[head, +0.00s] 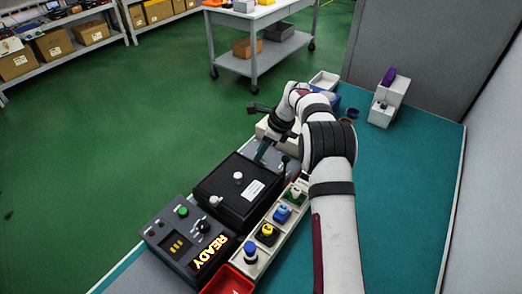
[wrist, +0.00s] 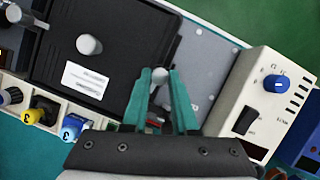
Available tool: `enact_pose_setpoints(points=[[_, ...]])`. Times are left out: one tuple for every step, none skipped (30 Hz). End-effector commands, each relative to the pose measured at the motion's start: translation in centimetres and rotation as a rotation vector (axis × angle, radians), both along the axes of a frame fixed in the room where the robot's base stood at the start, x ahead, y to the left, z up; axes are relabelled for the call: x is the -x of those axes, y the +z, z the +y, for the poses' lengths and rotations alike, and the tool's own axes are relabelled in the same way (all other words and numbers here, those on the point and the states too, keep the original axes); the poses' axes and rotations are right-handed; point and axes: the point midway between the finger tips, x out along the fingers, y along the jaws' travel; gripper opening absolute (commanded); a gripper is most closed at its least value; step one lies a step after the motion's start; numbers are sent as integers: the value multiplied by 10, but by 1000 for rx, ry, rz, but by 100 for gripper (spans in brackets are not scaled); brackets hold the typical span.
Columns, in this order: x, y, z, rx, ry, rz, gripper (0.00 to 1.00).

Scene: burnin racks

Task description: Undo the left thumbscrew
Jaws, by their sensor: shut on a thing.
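My gripper (head: 262,150) is at the far end of the black box (head: 228,181) in the head view. In the wrist view its teal fingers (wrist: 162,80) are shut on a pale round thumbscrew head (wrist: 159,75) at the edge of the black lid (wrist: 112,72). The head view does not show this screw clearly behind the fingers. Another thumbscrew (head: 215,200) stands at the near end of the box, apart from my gripper. It also shows at the upper left of the wrist view (wrist: 15,13). A pale round knob (head: 238,175) stands mid-lid.
A control panel with a lit READY display (head: 206,252) stands at the near end. A pale rack of coloured numbered parts (head: 267,233) runs along the box, with a red bin (head: 230,281) below. A white unit with a blue knob (wrist: 255,88) stands beyond. The teal bench is clear at right.

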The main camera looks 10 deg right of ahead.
Motion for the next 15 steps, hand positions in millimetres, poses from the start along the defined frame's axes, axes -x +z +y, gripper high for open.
enact_pose_setpoints(points=[[-1,-1,-1,2,22,-1,0],[-1,0,-1,1,36,-2,0],[-1,-1,-1,1,53,-1,0],[-1,-1,-1,0,66,-1,0],[-1,-1,-1,1,76,-1,0],[-1,0,-1,2,89,-2,0],[-1,0,-1,2,97,-2,0],[-1,0,-1,2,105,-2,0],[-1,0,-1,2,113,-2,0],[-1,0,-1,2,118,-2,0],[-2,0,-1,2,122,-2,0],[-1,-1,-1,2,127,-2,0],[-1,-1,-1,2,130,-2,0],[-1,-1,-1,2,131,-2,0],[-1,-1,-1,2,132,-1,0]])
